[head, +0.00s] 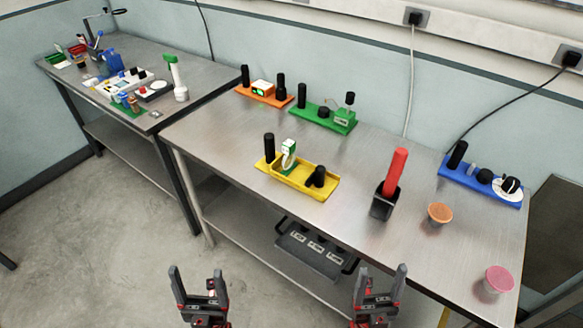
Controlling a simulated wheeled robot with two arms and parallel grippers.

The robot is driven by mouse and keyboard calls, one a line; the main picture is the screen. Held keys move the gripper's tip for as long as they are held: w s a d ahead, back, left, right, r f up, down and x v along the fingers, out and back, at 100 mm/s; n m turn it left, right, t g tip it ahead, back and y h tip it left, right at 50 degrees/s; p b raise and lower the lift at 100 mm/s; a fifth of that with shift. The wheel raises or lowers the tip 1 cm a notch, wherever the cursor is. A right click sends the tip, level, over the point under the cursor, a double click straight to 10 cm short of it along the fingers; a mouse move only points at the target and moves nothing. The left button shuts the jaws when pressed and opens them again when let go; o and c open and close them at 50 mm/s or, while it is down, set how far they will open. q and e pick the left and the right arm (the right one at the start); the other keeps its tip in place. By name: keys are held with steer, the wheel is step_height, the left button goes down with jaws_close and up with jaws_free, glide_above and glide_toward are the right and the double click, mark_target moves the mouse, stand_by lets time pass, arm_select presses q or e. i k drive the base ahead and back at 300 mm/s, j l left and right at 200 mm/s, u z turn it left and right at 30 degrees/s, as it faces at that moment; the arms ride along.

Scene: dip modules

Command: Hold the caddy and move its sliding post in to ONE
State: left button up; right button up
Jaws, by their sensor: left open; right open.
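I cannot tell for certain which module is the caddy. The yellow tray-like module (312,189) sits near the front edge of the right-hand metal table. It has an upright black post (269,148) at its left end, a white and green piece beside that, and a black knob-like part (317,177) at its right. No label reading ONE is legible. My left gripper (199,284) is open and empty, in front of the table at the bottom of the head view. My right gripper (381,284) is open and empty, further right, also short of the table.
Behind stand an orange module (264,97) and a green module (323,118); a blue module (478,183) is at right. A black cup (384,206) with a red stick, an orange bowl (439,213) and a pink bowl (498,279) stand on the right.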

mark_target(317, 177)
steer(key=z, duration=0.3)
steer(key=i+j+z, duration=0.25)
steer(key=j+z, duration=0.55)
steer(key=j, duration=0.2)
steer(key=i, duration=0.05)
